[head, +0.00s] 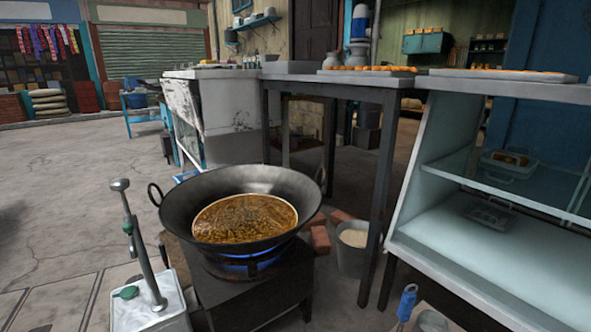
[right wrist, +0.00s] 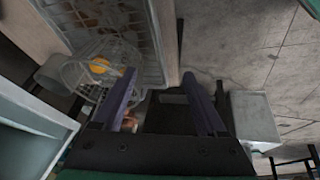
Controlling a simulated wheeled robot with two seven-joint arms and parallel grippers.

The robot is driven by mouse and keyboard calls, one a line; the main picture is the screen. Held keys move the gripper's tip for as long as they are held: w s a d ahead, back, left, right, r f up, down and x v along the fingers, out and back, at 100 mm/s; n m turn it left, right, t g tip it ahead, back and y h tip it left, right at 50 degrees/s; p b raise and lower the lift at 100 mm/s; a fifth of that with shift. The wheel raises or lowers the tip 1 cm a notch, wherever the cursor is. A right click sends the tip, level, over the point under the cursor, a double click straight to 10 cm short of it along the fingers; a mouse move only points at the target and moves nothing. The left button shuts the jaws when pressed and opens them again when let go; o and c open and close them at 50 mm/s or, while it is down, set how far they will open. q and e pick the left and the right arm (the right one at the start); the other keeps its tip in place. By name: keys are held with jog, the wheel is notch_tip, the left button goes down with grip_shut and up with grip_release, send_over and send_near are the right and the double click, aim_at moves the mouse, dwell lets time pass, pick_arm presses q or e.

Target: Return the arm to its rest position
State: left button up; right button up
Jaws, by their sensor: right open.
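My right gripper (right wrist: 159,75) shows only in the right wrist view. Its two dark purple fingers are spread apart, with nothing held between them. My arms and left gripper do not show in the head view. A large black wok (head: 178,207) with ring handles sits on a dark burner stand (head: 262,298) in the head view. Brown, bubbling liquid (head: 245,217) fills its middle, and a blue flame (head: 240,271) burns under it.
A pump-like metal device (head: 144,262) stands left of the stand. A bucket with pale contents (head: 353,256) stands to its right. A dark-legged table (head: 335,82) and a glass-shelved case (head: 470,235) fill the right side. Wire baskets (right wrist: 95,72) lie near the right gripper. Open pavement lies left.

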pick_arm(q)
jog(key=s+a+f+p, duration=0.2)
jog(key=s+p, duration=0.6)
jog(key=p, duration=0.6)
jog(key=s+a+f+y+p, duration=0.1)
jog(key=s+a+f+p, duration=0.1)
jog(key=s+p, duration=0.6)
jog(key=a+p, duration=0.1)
jog(key=p, duration=0.5)
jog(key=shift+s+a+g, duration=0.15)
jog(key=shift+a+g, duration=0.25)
pick_arm(e)
jog(key=s+d+f+m+g, duration=0.1)
jog(key=s+d+f+g, duration=0.1)
jog(key=s, duration=1)
jog(key=s+d+f+g, duration=0.2)
jog(key=s+d+f, duration=0.1)
jog(key=s, duration=0.9)
jog(key=shift+f+m, duration=0.4)
jog(key=shift+f, duration=0.3)
jog(key=shift+s, duration=0.1)
